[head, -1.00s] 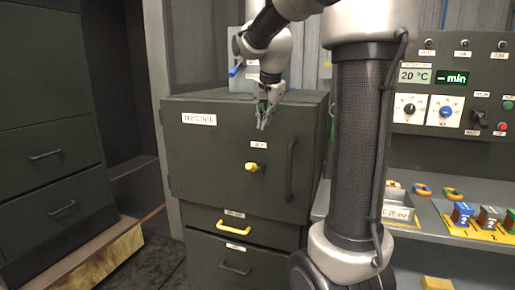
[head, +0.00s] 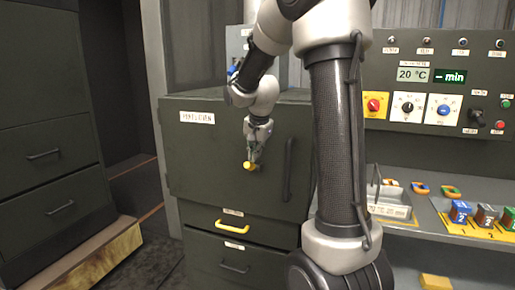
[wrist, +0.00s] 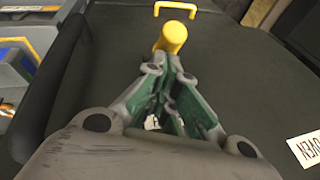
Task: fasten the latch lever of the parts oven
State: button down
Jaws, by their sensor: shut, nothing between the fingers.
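The parts oven (head: 212,170) is a dark box with a closed-looking front door and a white label (head: 197,117). Its yellow latch lever (head: 249,166) is on the door front, left of the dark vertical door handle (head: 288,170). My gripper (head: 254,156) is shut and empty, with its fingertips right at the lever in the head view and partly covering it. In the wrist view the yellow lever (wrist: 172,37) shows just beyond the shut green-padded fingers (wrist: 171,62). I cannot tell whether the fingertips touch it. The lever's pivot is hidden.
Below the door are a drawer with a yellow handle (head: 233,226) and another with a dark handle (head: 236,268). At right, a bench holds a tray (head: 390,208) and coloured blocks (head: 461,212) under a dial panel (head: 440,90). Dark drawers (head: 45,120) stand at left.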

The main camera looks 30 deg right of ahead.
aim_at(252, 166)
jog(key=shift+s+a+f, duration=0.25)
jog(key=shift+a+f, duration=0.05)
dwell(0.6)
jog(key=shift+s+a+f, duration=0.3)
jog(key=shift+a+f, duration=0.05)
jog(key=shift+f, duration=0.05)
jog(key=shift+s+a+f, duration=0.3)
jog(key=shift+a+f, duration=0.05)
jog(key=shift+f, duration=0.25)
jog(key=shift+s+a+f, duration=0.25)
jog(key=shift+a+f, duration=0.1)
jog(key=shift+f, duration=0.2)
jog(key=shift+s+a+f, duration=0.15)
jog(key=shift+a+f, duration=0.05)
jog(key=shift+f, duration=0.8)
jog(key=shift+s+a+f, duration=0.1)
jog(key=shift+a+f, duration=0.1)
jog(key=shift+f, duration=0.9)
